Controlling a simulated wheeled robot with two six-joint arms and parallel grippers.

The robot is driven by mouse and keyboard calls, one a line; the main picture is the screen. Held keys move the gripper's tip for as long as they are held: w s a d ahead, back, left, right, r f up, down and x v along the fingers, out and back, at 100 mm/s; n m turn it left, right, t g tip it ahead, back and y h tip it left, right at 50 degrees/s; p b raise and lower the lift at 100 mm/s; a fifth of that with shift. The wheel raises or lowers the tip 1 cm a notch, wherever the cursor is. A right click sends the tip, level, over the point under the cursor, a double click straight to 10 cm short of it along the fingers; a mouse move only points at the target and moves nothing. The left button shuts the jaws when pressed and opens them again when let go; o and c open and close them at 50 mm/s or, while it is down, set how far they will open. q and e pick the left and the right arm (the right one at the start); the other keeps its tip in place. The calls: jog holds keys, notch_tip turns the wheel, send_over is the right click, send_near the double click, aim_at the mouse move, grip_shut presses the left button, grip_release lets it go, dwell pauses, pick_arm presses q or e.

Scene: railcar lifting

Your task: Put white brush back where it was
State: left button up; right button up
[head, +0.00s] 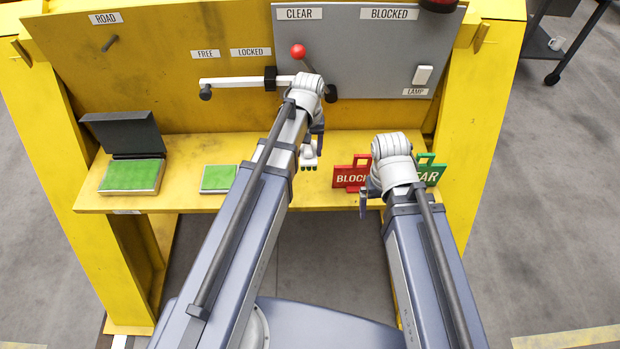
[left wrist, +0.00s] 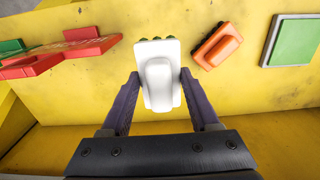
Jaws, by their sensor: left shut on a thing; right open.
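The white brush (left wrist: 158,78) is between the two fingers of my left gripper (left wrist: 155,90), which is shut on its sides. Green bristle tips show at its far end in the left wrist view. In the head view the white brush (head: 309,157) is partly hidden below my left gripper (head: 316,142), over the yellow shelf (head: 270,190). I cannot tell whether it touches the shelf. An orange brush (left wrist: 217,46) lies on the shelf close beside it; my left arm hides it in the head view. My right gripper (head: 369,196) is open, in front of the signs.
A red BLOCKED sign (head: 350,177) and a green CLEAR sign (head: 432,172) stand at the shelf's right. A small green pad (head: 218,178) and an open box with a green pad (head: 132,175) are at the left. A red-knobbed lever (head: 298,52) is on the panel above.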

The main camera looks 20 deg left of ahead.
pick_arm(q)
jog(key=shift+a+f+b, duration=0.1)
jog(key=shift+f+b, duration=4.85)
jog(key=shift+f, duration=0.05)
jog(key=shift+f, duration=0.15)
jog(key=o, duration=1.3)
notch_tip(320, 180, up, 12)
jog(key=p, duration=1.2)
jog(key=shift+r, duration=0.2)
